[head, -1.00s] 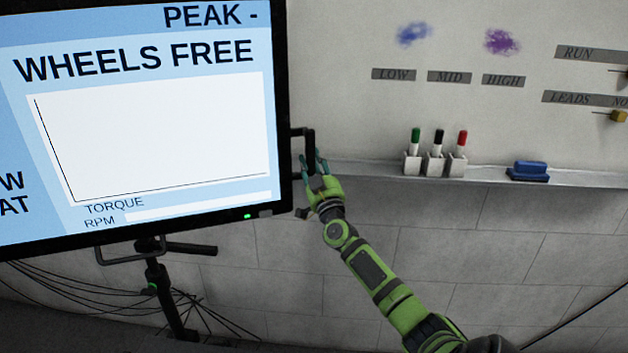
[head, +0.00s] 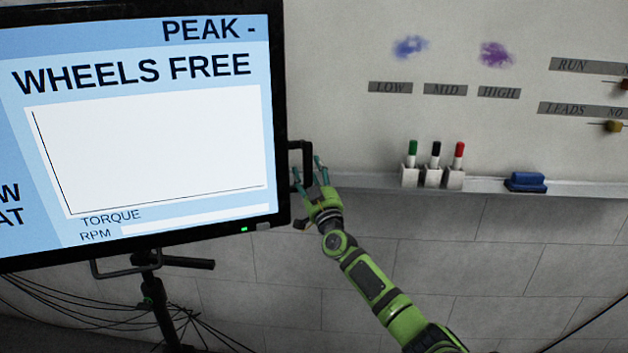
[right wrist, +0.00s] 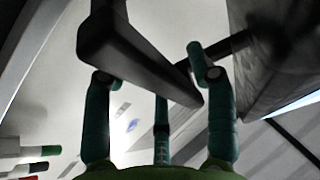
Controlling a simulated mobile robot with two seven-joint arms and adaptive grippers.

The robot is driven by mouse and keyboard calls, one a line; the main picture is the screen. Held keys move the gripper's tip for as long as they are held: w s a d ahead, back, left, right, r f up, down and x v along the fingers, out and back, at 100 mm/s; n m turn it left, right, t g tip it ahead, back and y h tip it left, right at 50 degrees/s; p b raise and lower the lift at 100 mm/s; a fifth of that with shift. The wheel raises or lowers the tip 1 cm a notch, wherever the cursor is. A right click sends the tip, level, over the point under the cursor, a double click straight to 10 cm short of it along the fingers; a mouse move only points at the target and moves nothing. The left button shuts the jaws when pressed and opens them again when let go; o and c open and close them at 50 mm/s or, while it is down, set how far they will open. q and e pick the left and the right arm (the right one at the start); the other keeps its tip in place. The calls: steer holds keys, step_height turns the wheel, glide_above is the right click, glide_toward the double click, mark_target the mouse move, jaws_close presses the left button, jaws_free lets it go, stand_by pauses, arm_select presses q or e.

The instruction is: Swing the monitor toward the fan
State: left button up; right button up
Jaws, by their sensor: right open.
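The monitor (head: 150,130) fills the left of the head view, its lit screen reading "WHEELS FREE". It sits on a dark stand (head: 155,290). A dark bracket-shaped handle (head: 308,160) sticks out from its right edge. My right gripper (head: 310,178) is open at the lower part of this handle, its teal fingers spread. In the right wrist view the handle bar (right wrist: 135,55) slants across between the teal fingers (right wrist: 160,100); I cannot tell whether any finger touches it. My left gripper and the fan are not in view.
A wall board has a ledge (head: 390,185) behind my right arm. The ledge holds green, black and red markers (head: 435,165) in white holders and a blue eraser (head: 526,182). Cables (head: 75,310) hang below the monitor. The tiled wall below the ledge is clear.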

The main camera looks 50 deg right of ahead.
steer(key=v, duration=1.1)
steer(key=shift+s+f, duration=0.2)
steer(key=shift+s, duration=0.05)
